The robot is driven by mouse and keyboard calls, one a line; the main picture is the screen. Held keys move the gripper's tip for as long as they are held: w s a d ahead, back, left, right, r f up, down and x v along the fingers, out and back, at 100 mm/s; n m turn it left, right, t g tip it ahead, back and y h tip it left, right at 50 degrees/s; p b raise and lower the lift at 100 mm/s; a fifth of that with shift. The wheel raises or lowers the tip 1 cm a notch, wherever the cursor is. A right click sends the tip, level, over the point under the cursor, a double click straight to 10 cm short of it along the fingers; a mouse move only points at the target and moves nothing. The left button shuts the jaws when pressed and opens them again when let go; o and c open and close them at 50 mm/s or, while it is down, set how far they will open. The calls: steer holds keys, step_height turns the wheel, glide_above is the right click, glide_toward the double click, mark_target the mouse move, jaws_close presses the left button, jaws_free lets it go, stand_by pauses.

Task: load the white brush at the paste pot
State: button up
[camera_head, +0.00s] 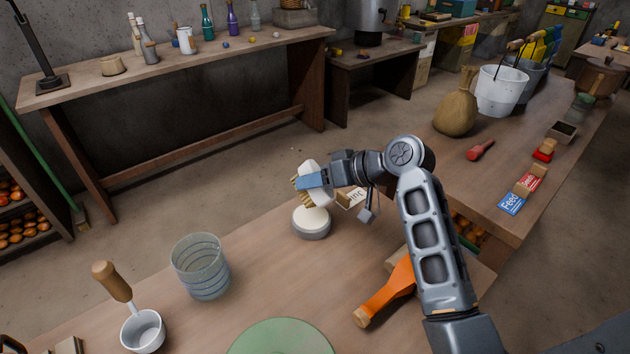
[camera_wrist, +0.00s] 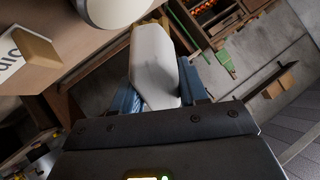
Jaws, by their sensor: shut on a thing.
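My gripper (camera_head: 312,181) is shut on the white brush (camera_head: 316,196), which also shows between the blue fingers in the wrist view (camera_wrist: 153,62). The paste pot (camera_head: 311,229) is a low, round grey pot with a cream top, standing on the near table just below the brush in the head view. Its pale round top edges into the wrist view (camera_wrist: 112,8), beside the bristles. I cannot tell whether the bristles touch the paste.
An orange object (camera_head: 390,291) lies beside my arm. A lettered card (camera_head: 351,198) is behind the gripper.

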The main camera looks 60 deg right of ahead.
mark_target(315, 164)
steer(key=shift+r+p, duration=1.6)
steer(key=shift+r, duration=0.7)
